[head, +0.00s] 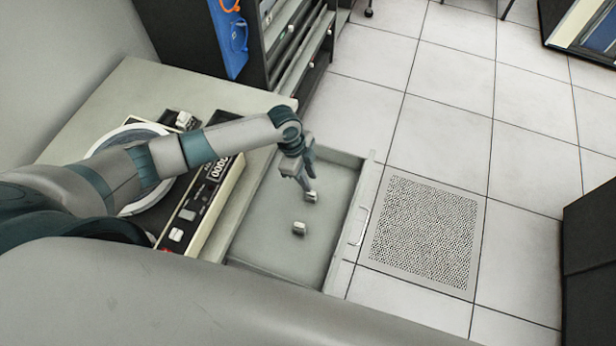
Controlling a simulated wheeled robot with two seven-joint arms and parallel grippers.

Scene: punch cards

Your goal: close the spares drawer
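The spares drawer (334,215) is pulled out from the grey desk (115,92), with its pale front and handle (360,226) on the right side in the head view. A small light block (299,228) lies on the drawer floor. A second small block (312,196) shows right at the fingertips of my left gripper (306,188). I cannot tell whether that gripper touches or holds it. My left gripper points down over the inside of the drawer, left of the drawer front. Its finger gap is too small to read. My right gripper is not in view.
A dark rack (195,35) rises behind. Tiled floor with a perforated panel (424,232) lies clear to the right. A dark cabinet (590,262) stands at the right edge.

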